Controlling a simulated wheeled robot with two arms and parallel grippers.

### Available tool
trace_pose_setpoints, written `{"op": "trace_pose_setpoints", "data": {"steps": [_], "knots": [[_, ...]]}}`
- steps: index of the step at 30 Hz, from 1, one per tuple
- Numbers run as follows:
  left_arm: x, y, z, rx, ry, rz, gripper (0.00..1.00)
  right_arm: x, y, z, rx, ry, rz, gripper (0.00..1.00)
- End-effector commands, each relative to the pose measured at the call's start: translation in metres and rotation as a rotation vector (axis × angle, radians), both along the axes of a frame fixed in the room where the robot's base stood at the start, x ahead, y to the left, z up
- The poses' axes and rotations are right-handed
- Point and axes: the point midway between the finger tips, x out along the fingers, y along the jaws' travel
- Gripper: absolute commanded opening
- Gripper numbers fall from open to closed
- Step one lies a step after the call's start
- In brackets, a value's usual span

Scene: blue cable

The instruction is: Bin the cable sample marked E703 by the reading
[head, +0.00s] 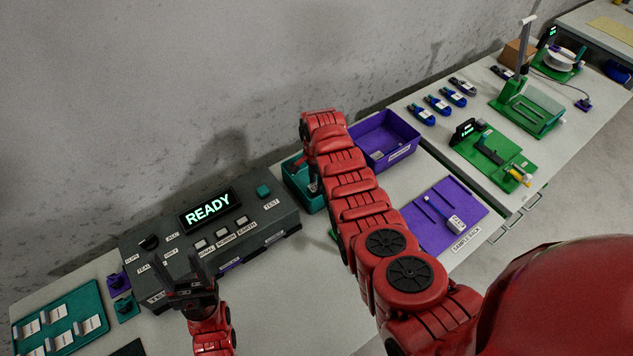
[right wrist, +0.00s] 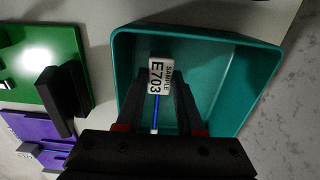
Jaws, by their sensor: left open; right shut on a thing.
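The cable sample (right wrist: 158,78) carries a white tag reading SAMPLE E703, and a short blue cable hangs from the tag. My right gripper (right wrist: 160,100) is shut on it, over the inside of the teal bin (right wrist: 268,62) in the right wrist view. In the head view the teal bin (head: 292,181) is mostly behind my right arm, which hides the sample. The tester (head: 215,235) has a display (head: 208,210) reading READY. My left gripper (head: 190,284) is open and empty at the tester's front edge.
A purple bin (head: 385,140) stands right of the teal bin. A purple sample rack (head: 440,215) holds another tagged sample (head: 456,223). A teal tray (head: 60,318) with white cards lies at the far left. Green fixtures (head: 495,155) and blue cable bundles (head: 438,104) lie on the right.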

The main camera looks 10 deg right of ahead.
Motion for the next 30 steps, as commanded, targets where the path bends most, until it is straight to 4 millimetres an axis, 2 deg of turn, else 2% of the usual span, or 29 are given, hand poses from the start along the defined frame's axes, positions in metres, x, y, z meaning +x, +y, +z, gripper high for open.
{"op": "trace_pose_setpoints", "data": {"steps": [30], "knots": [[0.000,0.000,-0.013,0.000,0.000,0.000,0.60,0.000,0.000,-0.015,0.000,0.000,0.000,0.00]]}}
